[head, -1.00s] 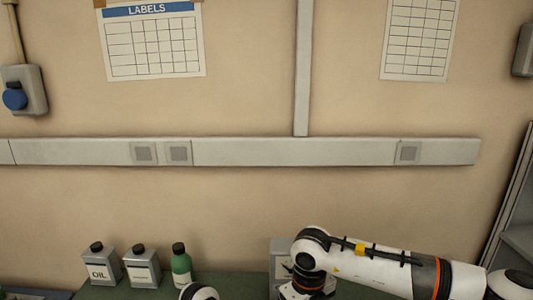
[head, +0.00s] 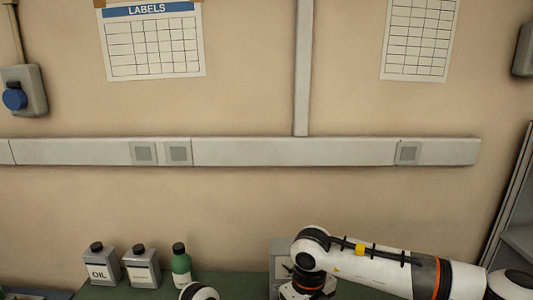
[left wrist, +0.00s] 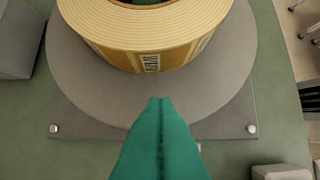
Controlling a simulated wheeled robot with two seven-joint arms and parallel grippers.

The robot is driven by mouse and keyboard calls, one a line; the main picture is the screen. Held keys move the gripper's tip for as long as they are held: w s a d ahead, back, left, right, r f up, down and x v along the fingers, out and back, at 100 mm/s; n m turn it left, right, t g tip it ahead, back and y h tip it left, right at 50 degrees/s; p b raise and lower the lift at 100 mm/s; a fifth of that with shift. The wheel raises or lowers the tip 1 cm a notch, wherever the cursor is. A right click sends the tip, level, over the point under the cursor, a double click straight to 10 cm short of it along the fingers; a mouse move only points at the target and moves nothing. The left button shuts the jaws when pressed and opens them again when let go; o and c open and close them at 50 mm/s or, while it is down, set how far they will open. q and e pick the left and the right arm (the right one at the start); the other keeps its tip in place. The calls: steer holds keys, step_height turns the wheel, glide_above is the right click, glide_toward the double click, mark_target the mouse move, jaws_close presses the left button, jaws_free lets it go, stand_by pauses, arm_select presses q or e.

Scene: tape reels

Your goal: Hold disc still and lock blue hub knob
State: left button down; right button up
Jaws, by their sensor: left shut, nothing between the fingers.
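In the left wrist view, a grey round disc (left wrist: 95,90) lies on a flat grey base plate with bright corner bolts. A tan wound tape reel (left wrist: 150,35) with a printed label sits on the disc, cut off by the top edge. The blue hub knob is not visible in either view. My left gripper (left wrist: 160,101) has its teal fingers shut together and empty. Its tips appear over the near part of the disc, in front of the reel; I cannot tell whether they touch it. My right gripper is below the head view's frame; only its arm shows.
The green bench (head: 120,293) holds an oil can (head: 101,268), a similar can (head: 141,269) and a green bottle (head: 181,266) at the left. A grey box (head: 279,250) stands behind my right arm. Grey blocks (left wrist: 282,172) lie near the disc's base.

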arm_select(q)
steer(key=shift+s+f, duration=0.1)
steer(key=shift+f, duration=0.75)
stand_by(0.6)
steer(key=shift+s+f, duration=0.1)
steer(key=shift+f, duration=0.05)
arm_select(e)
steer(key=shift+s+f, duration=0.1)
steer(key=shift+f, duration=2.6)
